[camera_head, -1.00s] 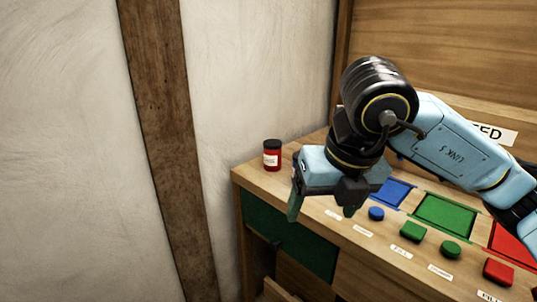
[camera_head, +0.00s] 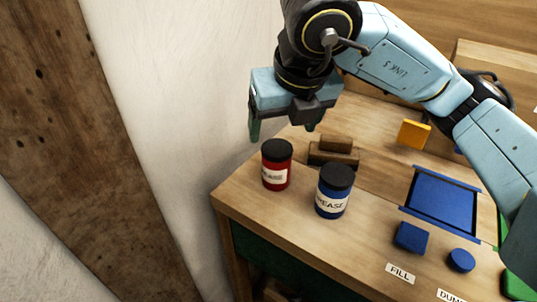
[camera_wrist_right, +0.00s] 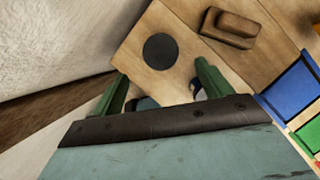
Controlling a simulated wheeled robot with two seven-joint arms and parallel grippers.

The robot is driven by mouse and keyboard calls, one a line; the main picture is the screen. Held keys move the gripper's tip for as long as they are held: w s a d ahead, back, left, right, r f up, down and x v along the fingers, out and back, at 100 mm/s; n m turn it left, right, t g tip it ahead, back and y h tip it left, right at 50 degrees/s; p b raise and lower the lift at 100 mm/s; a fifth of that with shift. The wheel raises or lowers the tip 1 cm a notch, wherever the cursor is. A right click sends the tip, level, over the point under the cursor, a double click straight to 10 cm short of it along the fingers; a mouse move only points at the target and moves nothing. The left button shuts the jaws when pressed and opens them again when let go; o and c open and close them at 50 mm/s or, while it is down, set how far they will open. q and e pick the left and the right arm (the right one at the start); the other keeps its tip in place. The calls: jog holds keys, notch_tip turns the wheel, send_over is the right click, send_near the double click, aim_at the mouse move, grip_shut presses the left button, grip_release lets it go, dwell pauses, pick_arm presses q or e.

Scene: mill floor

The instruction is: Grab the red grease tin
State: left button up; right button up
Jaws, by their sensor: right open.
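The red grease tin (camera_head: 276,167) has a black lid and a white label. It stands upright at the left end of the wooden bench top (camera_head: 243,201). In the right wrist view, a round black lid (camera_wrist_right: 160,50), which appears to be this tin's, lies beyond the fingertips. My right gripper (camera_head: 284,132) is open with its green fingers pointing down, above and behind the tin in the head view. In the right wrist view its fingers (camera_wrist_right: 162,80) are spread with no tin gripped. My left gripper is out of view.
A blue grease tin (camera_head: 333,192) stands close to the right of the red one. A brown wooden block (camera_head: 333,153) lies behind them. Blue pieces (camera_head: 411,237), a blue framed panel (camera_head: 443,200) and an orange piece (camera_head: 413,134) are farther right. The wall is close on the left.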

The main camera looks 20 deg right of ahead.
aim_at(279, 150)
jog(key=x, duration=0.2)
jog(key=b+x, duration=0.1)
jog(key=x, duration=0.2)
jog(key=b+x, duration=0.1)
jog(key=x, duration=0.1)
jog(key=shift+s+f, duration=0.15)
jog(key=shift+f, duration=0.3)
jog(key=b+x, duration=0.1)
jog(key=x, duration=0.3)
jog(key=shift+f, duration=0.15)
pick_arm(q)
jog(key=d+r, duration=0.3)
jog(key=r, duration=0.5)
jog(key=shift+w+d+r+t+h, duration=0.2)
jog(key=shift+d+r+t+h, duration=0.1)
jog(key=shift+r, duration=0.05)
pick_arm(e)
jog(key=c, duration=1.3)
jog(key=shift+o, duration=0.2)
